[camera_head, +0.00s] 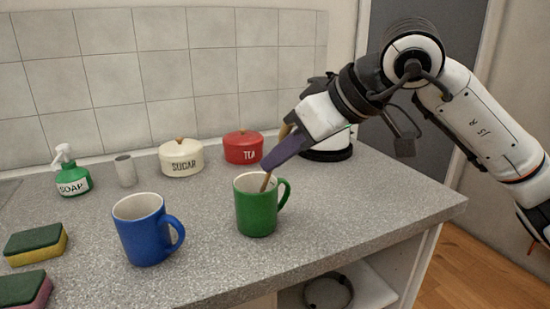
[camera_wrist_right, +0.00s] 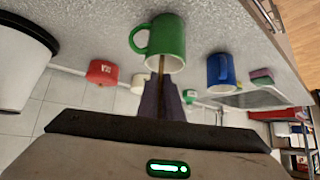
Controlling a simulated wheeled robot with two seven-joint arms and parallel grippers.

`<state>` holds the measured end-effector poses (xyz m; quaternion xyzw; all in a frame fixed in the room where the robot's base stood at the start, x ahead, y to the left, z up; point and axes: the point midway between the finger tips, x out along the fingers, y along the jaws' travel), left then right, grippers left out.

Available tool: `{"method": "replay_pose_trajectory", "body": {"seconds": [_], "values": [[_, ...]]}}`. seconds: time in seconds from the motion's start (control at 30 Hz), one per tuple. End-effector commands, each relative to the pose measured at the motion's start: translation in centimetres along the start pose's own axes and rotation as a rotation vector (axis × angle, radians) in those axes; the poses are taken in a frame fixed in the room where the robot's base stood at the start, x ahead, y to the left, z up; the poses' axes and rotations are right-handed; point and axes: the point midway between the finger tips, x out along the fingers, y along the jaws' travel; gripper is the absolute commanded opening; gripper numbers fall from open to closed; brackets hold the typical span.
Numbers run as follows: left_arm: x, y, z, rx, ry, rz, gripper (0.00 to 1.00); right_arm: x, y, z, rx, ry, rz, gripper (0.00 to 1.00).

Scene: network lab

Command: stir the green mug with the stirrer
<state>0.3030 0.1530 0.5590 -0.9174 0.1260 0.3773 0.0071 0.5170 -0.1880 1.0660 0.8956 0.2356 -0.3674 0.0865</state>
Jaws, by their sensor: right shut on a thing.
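The green mug (camera_head: 257,212) stands upright on the grey counter, its handle to the right. My right gripper (camera_head: 270,164) is just above the mug's rim, shut on the stirrer (camera_head: 265,183), a thin brown stick whose lower end goes down inside the mug. In the right wrist view the stirrer (camera_wrist_right: 161,66) runs from between the fingers (camera_wrist_right: 161,92) into the mouth of the green mug (camera_wrist_right: 166,40). The stirrer's tip is hidden by the mug. My left gripper is not in view.
A blue mug (camera_head: 142,236) stands to the left of the green one. Behind are a sugar pot (camera_head: 181,160), a tea pot (camera_head: 243,150), a small grey cup (camera_head: 125,171) and a soap bottle (camera_head: 73,182). Sponges (camera_head: 36,243) lie at the left.

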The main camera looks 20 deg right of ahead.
Motion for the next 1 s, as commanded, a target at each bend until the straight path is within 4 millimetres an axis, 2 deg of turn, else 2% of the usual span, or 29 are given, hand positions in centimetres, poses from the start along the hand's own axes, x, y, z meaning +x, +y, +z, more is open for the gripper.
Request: {"method": "replay_pose_trajectory", "body": {"seconds": [0.1,0.6,1.0], "values": [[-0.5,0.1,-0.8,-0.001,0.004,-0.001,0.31,-1.1,0.0,-0.6,0.0,0.001,0.001,0.0],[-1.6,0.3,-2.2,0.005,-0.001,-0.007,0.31,-4.7,0.0,-2.2,0.0,0.0,0.0,0.0],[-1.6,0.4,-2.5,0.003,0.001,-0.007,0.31,-5.2,0.0,-2.4,0.0,0.0,0.0,0.0]]}}
